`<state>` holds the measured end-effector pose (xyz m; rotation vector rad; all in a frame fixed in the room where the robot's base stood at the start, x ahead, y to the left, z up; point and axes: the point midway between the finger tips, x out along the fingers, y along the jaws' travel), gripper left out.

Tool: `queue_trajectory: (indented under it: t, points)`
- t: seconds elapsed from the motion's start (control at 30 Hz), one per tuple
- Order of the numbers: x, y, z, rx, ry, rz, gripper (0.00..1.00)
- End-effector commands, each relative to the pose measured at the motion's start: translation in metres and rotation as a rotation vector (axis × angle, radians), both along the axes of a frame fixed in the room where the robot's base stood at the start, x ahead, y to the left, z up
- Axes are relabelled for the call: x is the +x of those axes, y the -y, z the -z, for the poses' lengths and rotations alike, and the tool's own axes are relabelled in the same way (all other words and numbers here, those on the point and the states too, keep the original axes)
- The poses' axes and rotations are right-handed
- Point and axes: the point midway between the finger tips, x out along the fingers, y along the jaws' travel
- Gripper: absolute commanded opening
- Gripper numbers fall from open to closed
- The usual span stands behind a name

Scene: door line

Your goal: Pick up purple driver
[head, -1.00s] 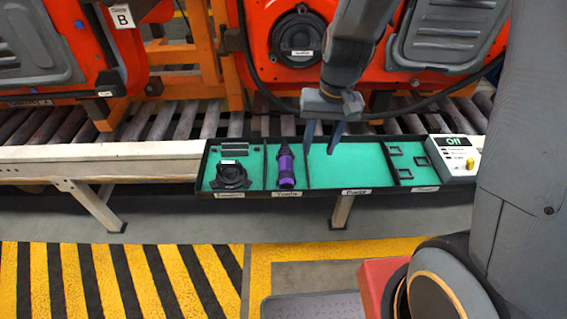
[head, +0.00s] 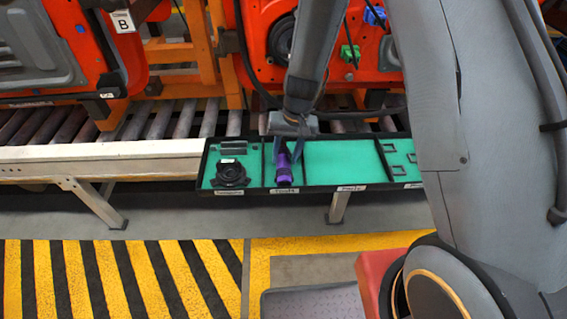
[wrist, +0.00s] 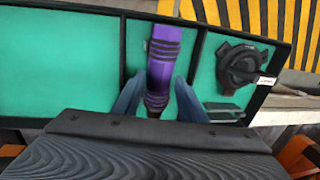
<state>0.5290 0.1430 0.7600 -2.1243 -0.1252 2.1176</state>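The purple driver (head: 284,167) lies in the Tools compartment of the green-lined tray (head: 335,170). My gripper (head: 287,154) is over the driver, its fingers reaching down on either side of it. In the wrist view the purple and black driver (wrist: 161,62) runs between the two blue fingertips (wrist: 158,90). The fingers look spread, with a gap visible at the left side of the driver; contact on the right side is hard to tell. The driver's rear end is partly hidden by my gripper.
A black round speaker part (head: 230,174) sits in the compartment left of the driver, also in the wrist view (wrist: 241,64). Thin dividers flank the driver. The compartment to the right is empty. Orange door panels (head: 60,50) hang behind the roller conveyor (head: 150,120).

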Motion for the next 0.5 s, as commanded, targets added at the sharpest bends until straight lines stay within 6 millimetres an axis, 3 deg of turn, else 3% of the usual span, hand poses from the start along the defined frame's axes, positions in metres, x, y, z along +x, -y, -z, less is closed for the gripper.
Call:
queue_trajectory:
  t: [0.2,0.5]
  points:
    - [-0.001,-0.003,0.023,0.0,-0.002,0.0,0.38]
    - [0.0,-0.004,0.028,0.0,0.0,0.0,0.38]
